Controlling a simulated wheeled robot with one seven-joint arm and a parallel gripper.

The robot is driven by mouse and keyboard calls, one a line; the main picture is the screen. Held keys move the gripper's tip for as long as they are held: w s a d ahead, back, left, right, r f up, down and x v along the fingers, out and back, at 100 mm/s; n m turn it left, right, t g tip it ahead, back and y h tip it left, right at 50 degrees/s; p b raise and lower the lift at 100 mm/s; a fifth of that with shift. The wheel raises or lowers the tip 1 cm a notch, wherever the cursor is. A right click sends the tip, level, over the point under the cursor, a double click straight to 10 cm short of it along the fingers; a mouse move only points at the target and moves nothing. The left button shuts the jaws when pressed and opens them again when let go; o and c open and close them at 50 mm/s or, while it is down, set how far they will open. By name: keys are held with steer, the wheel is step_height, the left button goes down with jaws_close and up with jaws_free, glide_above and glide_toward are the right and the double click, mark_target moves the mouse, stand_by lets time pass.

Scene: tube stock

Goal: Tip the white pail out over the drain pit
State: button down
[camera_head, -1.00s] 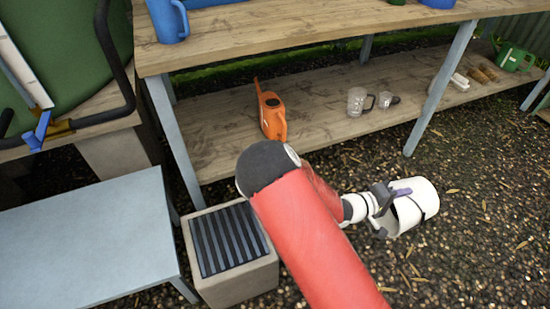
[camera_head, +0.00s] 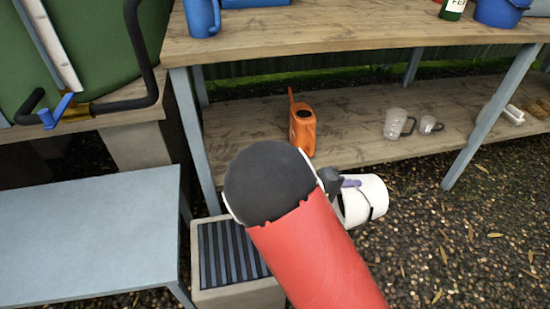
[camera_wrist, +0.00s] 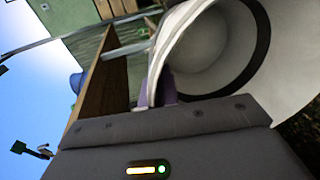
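The white pail (camera_head: 366,201) is held off the ground, tipped well over onto its side, to the right of the drain pit. My gripper (camera_head: 347,183) is shut on its rim, with a purple finger part showing there. In the wrist view the pail's mouth (camera_wrist: 225,50) is large and close, with a dark ring inside; I cannot tell whether anything is in it. The gripper fingers (camera_wrist: 158,95) meet its wall. The drain pit (camera_head: 237,297) is a pale block with a dark slatted grate on top. My arm hides its right part.
A blue-grey table (camera_head: 85,235) stands left of the pit. A wooden two-level bench (camera_head: 350,45) is behind, with an orange watering can (camera_head: 302,128) and clear jugs (camera_head: 397,124) on its lower shelf. Gravel (camera_head: 450,240) to the right is open.

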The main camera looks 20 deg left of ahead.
steer(key=s+a+r+m+g+y+p, duration=0.1)
steer(key=s+a+r+p, duration=0.2)
steer(key=s+a+r, duration=0.4)
steer(key=s+a+r+g+y+p, duration=0.1)
steer(key=s+a+r+g+p, duration=0.3)
steer(key=a, duration=0.6)
steer(key=w+d+f+g+y+b, duration=0.1)
steer(key=d+f+g+y+b, duration=0.3)
steer(key=y, duration=0.7)
steer(key=shift+w+d+f+g+b, duration=0.35)
steer(key=shift+f+b, duration=0.6)
steer(key=shift+f, duration=0.95)
